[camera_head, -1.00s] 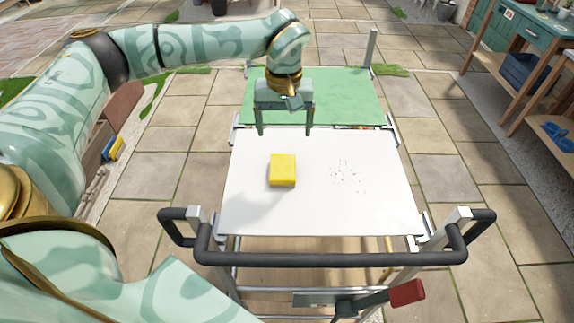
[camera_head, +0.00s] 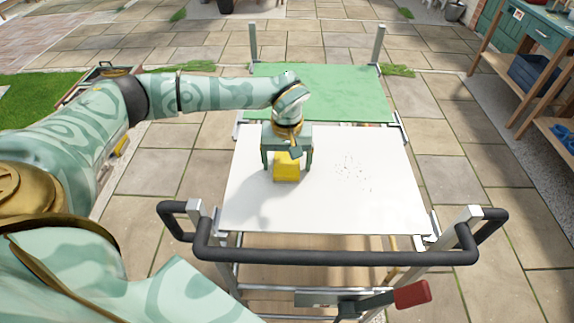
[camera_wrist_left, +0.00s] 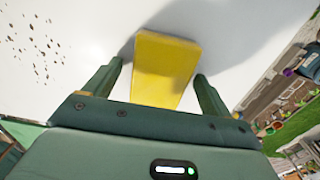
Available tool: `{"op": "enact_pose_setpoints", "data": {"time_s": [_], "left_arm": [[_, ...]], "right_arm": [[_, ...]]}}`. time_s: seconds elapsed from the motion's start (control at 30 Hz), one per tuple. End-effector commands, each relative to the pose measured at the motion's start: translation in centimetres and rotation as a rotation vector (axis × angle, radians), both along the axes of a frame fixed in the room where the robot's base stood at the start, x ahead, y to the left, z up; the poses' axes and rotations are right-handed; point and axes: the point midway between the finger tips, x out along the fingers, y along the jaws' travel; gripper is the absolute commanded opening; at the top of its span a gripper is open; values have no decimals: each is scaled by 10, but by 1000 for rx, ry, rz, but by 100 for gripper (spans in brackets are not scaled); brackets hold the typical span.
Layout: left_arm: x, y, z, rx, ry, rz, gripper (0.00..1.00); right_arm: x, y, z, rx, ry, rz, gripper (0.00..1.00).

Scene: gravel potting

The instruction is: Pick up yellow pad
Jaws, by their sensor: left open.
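The yellow pad (camera_head: 287,168) lies on the white top (camera_head: 245,205) of the cart, left of its middle. My left gripper (camera_head: 287,166) is over the pad, its fingers pointing down and open, one on each side of it. In the left wrist view the pad (camera_wrist_left: 165,68) shows between the two spread fingers of the left gripper (camera_wrist_left: 155,85), with a gap on both sides. I cannot tell the exact height of the fingertips above the white top. My right gripper is not in view.
Dark specks (camera_head: 352,170) are scattered on the white top to the right of the pad. A green surface (camera_head: 340,90) lies behind it. A black handle bar (camera_head: 335,257) runs along the near edge. A wooden workbench (camera_head: 520,60) stands at the far right.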

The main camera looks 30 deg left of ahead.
Motion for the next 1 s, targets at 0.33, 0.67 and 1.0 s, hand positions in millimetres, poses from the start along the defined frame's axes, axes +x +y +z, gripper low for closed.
{"op": "enact_pose_setpoints", "data": {"time_s": [0.33,0.67,1.0], "left_arm": [[0,0,1,0,0,0,34],[1,0,11,1,-3,0,34],[32,-35,89,0,-7,-2,34]], "right_arm": [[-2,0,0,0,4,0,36],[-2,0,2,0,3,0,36],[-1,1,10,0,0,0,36]]}}
